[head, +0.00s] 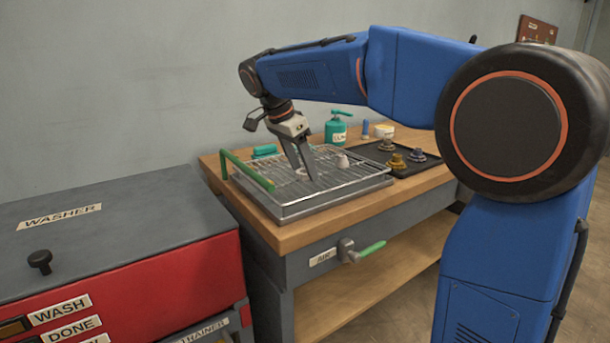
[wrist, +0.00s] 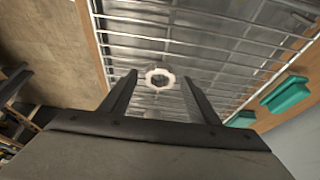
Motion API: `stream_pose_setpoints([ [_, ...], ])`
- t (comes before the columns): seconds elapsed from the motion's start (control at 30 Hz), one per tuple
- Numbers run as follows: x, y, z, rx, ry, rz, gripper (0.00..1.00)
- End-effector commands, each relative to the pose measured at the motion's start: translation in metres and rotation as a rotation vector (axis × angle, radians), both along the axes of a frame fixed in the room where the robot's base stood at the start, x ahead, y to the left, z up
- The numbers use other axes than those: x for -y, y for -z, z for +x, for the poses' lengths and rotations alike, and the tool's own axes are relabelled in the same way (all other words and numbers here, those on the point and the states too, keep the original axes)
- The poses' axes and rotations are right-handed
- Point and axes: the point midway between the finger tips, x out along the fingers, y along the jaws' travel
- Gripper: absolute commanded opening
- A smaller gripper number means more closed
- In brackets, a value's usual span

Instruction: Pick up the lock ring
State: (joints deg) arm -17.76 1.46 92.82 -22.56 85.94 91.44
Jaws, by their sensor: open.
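The lock ring (wrist: 160,78) is a small pale ring with a notched edge and a dark centre. In the wrist view it lies at the wire rack and metal tray, between the fingertips of my open gripper (wrist: 160,82) as seen from above. I cannot tell how far below the fingertips it is. In the head view my gripper (head: 306,174) points down at the rack, and a small light spot near the fingers may be the ring. The fingers do not appear to touch it.
The wire rack sits in a metal tray (head: 330,193) with a green handle (head: 248,171) on the wooden bench. A pale cone-shaped part (head: 342,161) stands on the rack.

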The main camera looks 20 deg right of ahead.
Motion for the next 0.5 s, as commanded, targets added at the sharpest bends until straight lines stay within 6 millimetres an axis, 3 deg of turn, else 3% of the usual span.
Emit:
stream_pose_setpoints([
  [0.03,-0.0001,-0.0001,0.0,0.0,0.0,0.0,0.48],
  [0.2,-0.0002,-0.0001,-0.0001,0.0,0.0,0.0,0.1],
  [0.5,-0.0003,-0.0025,0.0002,0.001,0.0,0.0,0.1],
])
